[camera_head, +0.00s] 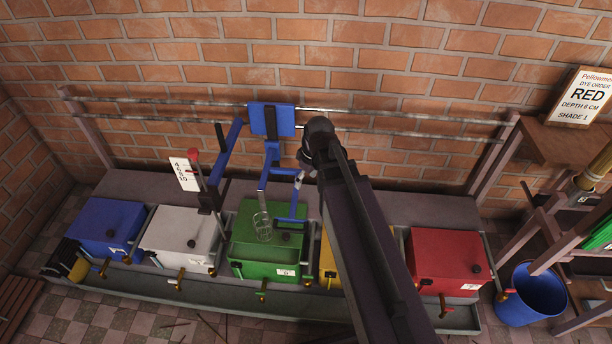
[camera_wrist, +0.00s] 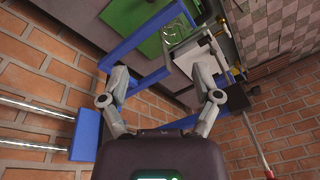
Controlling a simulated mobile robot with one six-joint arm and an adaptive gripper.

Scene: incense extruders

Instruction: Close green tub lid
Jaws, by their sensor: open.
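The green tub (camera_head: 258,255) stands in the middle of a row of tubs in the head view. A clear cylinder (camera_head: 262,226) is at the top of the tub. The tub also shows at the top of the wrist view (camera_wrist: 125,17). My gripper (camera_head: 299,182) is above and behind the green tub, beside the blue frame. In the wrist view my gripper (camera_wrist: 161,72) has its fingers wide apart, with nothing held between them.
A blue hanging frame (camera_head: 272,120) on metal rails reaches down over the green tub, close to my gripper. Blue (camera_head: 105,225), white (camera_head: 178,235), yellow (camera_head: 328,262) and red (camera_head: 440,255) tubs flank it. A red-knobbed lever (camera_head: 194,155) stands at left.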

